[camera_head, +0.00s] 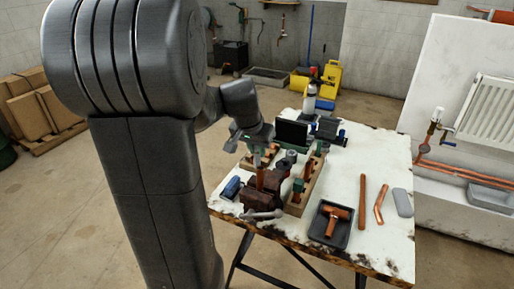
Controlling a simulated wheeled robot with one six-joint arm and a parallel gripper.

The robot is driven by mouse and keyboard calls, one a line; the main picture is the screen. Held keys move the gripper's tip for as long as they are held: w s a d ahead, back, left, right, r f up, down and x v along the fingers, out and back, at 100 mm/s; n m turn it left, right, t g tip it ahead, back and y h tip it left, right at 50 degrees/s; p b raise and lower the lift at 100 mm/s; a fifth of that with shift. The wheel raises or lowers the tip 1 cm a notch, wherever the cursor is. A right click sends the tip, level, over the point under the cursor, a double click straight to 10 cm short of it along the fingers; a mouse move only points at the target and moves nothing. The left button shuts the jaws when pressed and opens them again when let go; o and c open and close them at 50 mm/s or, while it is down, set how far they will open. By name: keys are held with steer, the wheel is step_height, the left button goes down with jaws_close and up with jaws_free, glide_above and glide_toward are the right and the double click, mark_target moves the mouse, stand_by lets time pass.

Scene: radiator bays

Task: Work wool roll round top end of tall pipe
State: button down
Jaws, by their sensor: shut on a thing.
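My gripper (255,143) is over the left part of the workbench, at the top end of an upright copper pipe (260,178). The pipe stands at a dark brown vise (262,200). A small greyish piece (257,160), which looks like the wool roll, shows at the pipe's top just under the jaws. My gripper is shut on it. The jaws hide most of it, and I cannot tell whether it is around the pipe or only against it.
The worn white bench (345,165) bears a wooden rack (300,200) beside the pipe, a blue block (231,187), a black tray (329,226) with a copper tee, and loose copper pieces (362,196). A white bottle (309,102) stands behind. A radiator (485,115) hangs at right.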

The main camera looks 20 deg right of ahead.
steer(key=shift+f, duration=0.35)
steer(key=shift+f+b, duration=0.3)
steer(key=shift+b, duration=0.1)
steer(key=shift+s, duration=0.15)
stand_by(0.4)
